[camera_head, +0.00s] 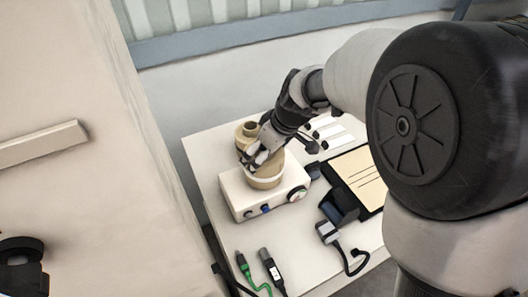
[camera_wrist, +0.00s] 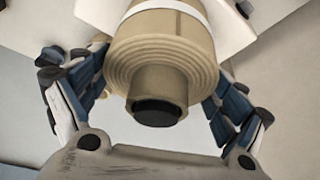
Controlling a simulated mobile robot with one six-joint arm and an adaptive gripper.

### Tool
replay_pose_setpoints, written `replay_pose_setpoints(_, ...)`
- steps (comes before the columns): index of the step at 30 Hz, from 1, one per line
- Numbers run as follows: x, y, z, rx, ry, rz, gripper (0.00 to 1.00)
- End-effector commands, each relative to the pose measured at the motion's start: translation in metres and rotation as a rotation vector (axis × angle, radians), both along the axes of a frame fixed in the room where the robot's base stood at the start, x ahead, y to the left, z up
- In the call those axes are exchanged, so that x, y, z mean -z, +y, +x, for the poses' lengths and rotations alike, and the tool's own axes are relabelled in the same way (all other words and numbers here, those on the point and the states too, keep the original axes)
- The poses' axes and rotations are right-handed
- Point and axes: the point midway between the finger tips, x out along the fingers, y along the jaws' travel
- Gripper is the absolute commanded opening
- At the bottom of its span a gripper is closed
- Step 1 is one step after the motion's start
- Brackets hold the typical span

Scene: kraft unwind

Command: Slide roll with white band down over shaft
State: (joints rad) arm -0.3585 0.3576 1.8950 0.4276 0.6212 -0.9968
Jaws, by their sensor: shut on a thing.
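The tan roll with the white band (camera_wrist: 160,48) fills the upper middle of the wrist view, with its stepped end and a narrower core facing the camera. The core's end (camera_wrist: 157,112) looks dark; I cannot tell whether this is a hole or the shaft. My gripper (camera_head: 260,156) is shut on the roll, with one finger on each side of it in the wrist view. In the head view the roll (camera_head: 266,179) is at the top of a white box-shaped unit (camera_head: 245,196). The shaft is not clearly visible, and I cannot tell how far the roll is over it.
Another tan roll (camera_head: 246,130) stands behind the unit. A dark-framed board (camera_head: 362,178) and a small grey device with a cable (camera_head: 328,232) lie to the right. Green (camera_head: 243,262) and black (camera_head: 270,266) connectors lie at the front. A large pale panel is at left.

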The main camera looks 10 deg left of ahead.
Motion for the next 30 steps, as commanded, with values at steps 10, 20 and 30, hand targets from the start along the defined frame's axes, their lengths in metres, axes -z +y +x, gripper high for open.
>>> replay_pose_setpoints(10, 0.0, 0.0, 0.0, 0.0, -0.001, 0.0, 1.0)
replay_pose_setpoints(20, -0.011, -0.004, -0.002, -0.001, -0.002, 0.0, 1.0)
replay_pose_setpoints(30, -0.076, -0.027, -0.015, 0.002, -0.005, 0.002, 1.0)
